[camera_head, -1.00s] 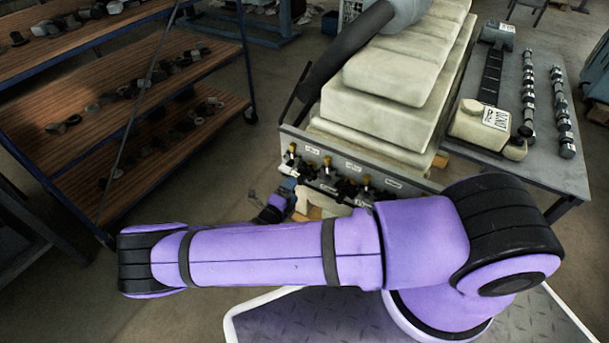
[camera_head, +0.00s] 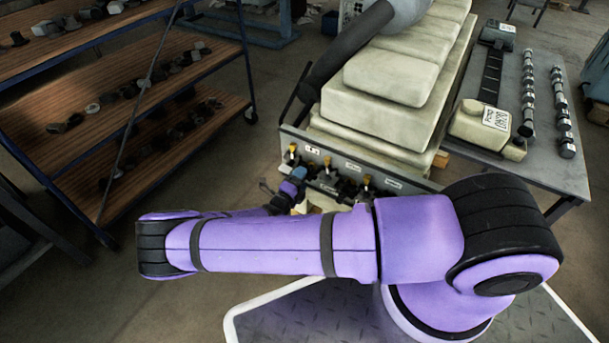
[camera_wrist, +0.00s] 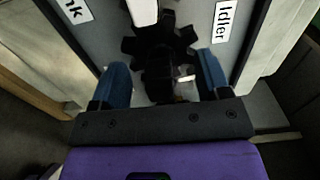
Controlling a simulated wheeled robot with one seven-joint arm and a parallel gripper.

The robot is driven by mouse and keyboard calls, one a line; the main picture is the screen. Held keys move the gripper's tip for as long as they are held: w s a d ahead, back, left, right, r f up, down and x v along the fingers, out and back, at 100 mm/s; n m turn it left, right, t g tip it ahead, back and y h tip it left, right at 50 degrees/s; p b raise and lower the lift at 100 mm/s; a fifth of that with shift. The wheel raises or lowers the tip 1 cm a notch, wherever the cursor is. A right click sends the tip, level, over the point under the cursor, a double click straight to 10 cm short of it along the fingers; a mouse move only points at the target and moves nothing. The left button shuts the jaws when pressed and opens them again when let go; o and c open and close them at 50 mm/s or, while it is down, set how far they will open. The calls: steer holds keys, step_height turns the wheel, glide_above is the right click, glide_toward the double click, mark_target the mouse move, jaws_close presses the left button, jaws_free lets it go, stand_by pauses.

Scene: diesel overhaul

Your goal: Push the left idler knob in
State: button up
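In the wrist view a black star-shaped knob (camera_wrist: 160,45) sits on a grey panel, left of a label reading "Idler". My gripper (camera_wrist: 163,82) is open, with one blue finger on each side of the knob's lower part and visible gaps between fingers and knob. I cannot tell how deep the knob sits. In the head view my gripper (camera_head: 298,174) is at the left part of the engine's front panel (camera_head: 330,157), just below its labels. It hides part of the knob row there. Other black knobs (camera_head: 347,189) show to its right.
A second label ending in "nk" (camera_wrist: 76,10) is on the panel's left in the wrist view. Yellow-topped fittings (camera_head: 292,150) stand along the panel. A wooden-shelved rack (camera_head: 105,90) is at left, and a grey table (camera_head: 545,150) with shafts at right.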

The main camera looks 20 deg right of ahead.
jaws_close()
steer(key=shift+w+d, duration=0.1)
steer(key=shift+d, duration=0.05)
steer(key=shift+x, duration=0.95)
steer(key=shift+o, duration=1.5)
jaws_free()
steer(key=v, duration=0.7)
